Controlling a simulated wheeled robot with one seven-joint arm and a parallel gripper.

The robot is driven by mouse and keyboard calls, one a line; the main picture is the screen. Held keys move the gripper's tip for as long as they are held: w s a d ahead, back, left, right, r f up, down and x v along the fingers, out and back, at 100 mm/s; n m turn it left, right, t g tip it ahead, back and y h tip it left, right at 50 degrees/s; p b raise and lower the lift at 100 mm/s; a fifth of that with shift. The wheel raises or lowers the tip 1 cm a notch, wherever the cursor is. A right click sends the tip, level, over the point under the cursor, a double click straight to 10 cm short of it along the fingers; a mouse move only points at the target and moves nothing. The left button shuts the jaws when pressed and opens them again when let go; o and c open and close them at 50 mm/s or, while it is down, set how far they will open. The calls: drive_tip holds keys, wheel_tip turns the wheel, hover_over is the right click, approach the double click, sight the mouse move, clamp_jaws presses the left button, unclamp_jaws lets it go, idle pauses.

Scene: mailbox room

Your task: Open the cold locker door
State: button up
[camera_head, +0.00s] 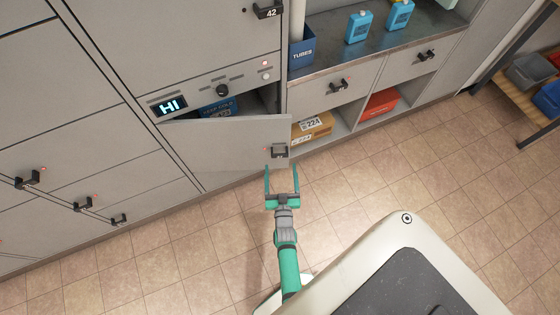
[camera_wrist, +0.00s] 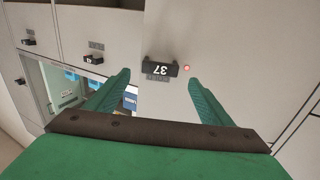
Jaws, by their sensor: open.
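The cold locker door (camera_head: 230,145) is a grey panel standing partly open, swung out from its left side. Its dark handle (camera_head: 279,151) sits near the free right edge. A blue box (camera_head: 218,108), its label partly legible as "cold", shows in the gap behind the door. My green gripper (camera_head: 281,170) is open and empty, just in front of the handle, with its fingers pointing at it. In the wrist view, a black handle marked 37 (camera_wrist: 160,70), with a red light beside it, lies between the two open fingertips. Whether they touch it, I cannot tell.
The tiled floor (camera_head: 360,180) in front is clear.

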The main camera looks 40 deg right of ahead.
sight(280, 157)
drive_tip(key=shift+x, duration=2.35)
